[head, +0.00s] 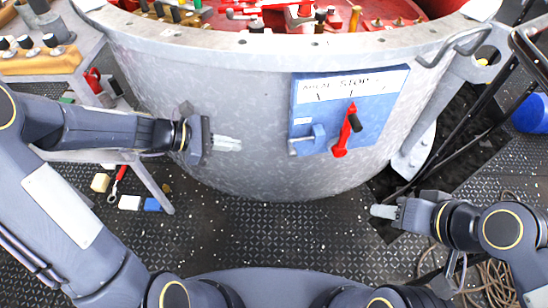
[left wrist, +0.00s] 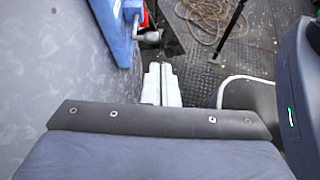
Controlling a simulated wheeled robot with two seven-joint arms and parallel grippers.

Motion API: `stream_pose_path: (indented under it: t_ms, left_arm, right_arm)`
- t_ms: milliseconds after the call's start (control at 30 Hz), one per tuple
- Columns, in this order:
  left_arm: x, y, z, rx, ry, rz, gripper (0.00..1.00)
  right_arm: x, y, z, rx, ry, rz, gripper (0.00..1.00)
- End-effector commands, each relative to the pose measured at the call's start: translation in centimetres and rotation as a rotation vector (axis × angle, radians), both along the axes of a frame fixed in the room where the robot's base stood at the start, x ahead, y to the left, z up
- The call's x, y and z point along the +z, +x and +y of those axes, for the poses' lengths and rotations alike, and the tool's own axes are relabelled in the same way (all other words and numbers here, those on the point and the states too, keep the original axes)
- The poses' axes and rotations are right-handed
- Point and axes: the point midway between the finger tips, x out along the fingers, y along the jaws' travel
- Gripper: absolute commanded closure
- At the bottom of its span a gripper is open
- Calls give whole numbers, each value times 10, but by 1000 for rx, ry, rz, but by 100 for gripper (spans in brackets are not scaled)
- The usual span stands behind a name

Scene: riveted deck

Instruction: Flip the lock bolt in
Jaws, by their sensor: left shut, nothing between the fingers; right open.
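A blue panel (head: 376,131) is fixed on the curved wall of the grey drum. It carries a red lever (head: 341,140) with a black grip, and a small lock bolt (head: 304,143) with a grey metal end at its lower left. In the left wrist view the bolt's grey end (left wrist: 150,37) sticks out beside the panel (left wrist: 118,30). My left gripper (head: 238,144) is shut and empty, left of the bolt and apart from it. Its pale fingers also show in the left wrist view (left wrist: 161,84). My right gripper (head: 378,211) is open and empty, below and right of the panel.
The grey drum (head: 240,95) fills the middle, with tools and red parts on top. A metal handle (head: 455,45) is at its upper right. A bench (head: 45,65) stands at the left. Small blocks and coiled rope (head: 492,280) lie on the dark riveted floor.

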Motion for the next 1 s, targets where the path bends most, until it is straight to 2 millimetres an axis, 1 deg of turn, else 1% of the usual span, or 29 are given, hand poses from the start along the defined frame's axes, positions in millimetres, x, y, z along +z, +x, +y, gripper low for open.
stream_pose_path:
  t_ms: [33, 133, 500, 633, 767, 1000]
  left_arm:
    - [-15, 4, -1, 22, -19, 32, 100]
    - [-23, 10, -2, 50, -43, 67, 100]
    - [-24, 11, -2, 57, -50, 77, 100]
    - [-28, 13, -8, 56, -50, 77, 100]
    - [-39, 17, -25, 51, -50, 77, 100]
    - [-63, 29, -70, 50, -49, 77, 100]
  right_arm:
    - [-9, 0, 0, 0, 0, 0, 55]
    - [-12, 0, 0, 0, 0, 0, 55]
    - [-11, 0, 0, 0, 0, -1, 55]
    - [-15, 0, 0, 0, 0, -1, 55]
    - [-22, 0, 0, 0, 0, 0, 55]
    - [-41, 0, 0, 0, 0, 0, 55]
